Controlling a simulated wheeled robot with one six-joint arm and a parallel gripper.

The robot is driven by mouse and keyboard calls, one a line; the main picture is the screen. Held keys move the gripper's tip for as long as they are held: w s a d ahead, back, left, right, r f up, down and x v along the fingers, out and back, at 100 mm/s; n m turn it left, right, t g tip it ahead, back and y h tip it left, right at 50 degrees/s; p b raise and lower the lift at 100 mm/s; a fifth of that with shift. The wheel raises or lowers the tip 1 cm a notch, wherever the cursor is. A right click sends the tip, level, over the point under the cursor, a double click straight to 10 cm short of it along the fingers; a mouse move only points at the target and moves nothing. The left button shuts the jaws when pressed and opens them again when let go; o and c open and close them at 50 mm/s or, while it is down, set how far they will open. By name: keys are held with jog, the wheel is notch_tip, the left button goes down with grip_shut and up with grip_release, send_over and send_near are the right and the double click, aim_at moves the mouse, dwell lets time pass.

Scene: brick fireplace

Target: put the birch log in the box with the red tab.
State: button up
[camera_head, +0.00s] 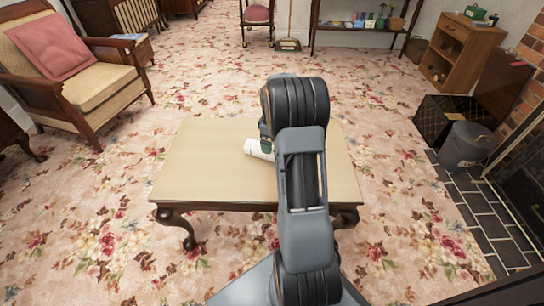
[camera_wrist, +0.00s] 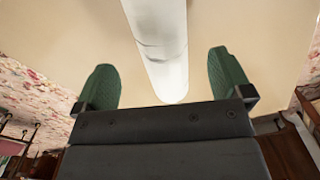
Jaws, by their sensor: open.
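The birch log (camera_head: 256,149) is a white cylinder lying on the pale-topped table (camera_head: 200,165), partly hidden behind my arm in the head view. In the wrist view the log (camera_wrist: 160,35) runs from the top edge down between the fingers. My gripper (camera_wrist: 162,62) is open, with one green finger to each side of the log and a gap on both sides. In the head view a green finger (camera_head: 265,146) shows at the log's right end. A dark box (camera_head: 432,122) with a lattice pattern stands open at the right; a small red tab (camera_head: 518,64) shows on its raised brown lid.
A grey bucket (camera_head: 465,148) stands in front of the box by the fireplace. A wooden cabinet (camera_head: 460,50) stands behind the box. An armchair (camera_head: 85,75) is at the left. Flowered carpet between table and box is clear.

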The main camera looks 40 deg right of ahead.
jog(key=shift+f+b, duration=1.7)
jog(key=shift+f, duration=1.95)
jog(key=shift+r, duration=0.15)
jog(key=c, duration=1.3)
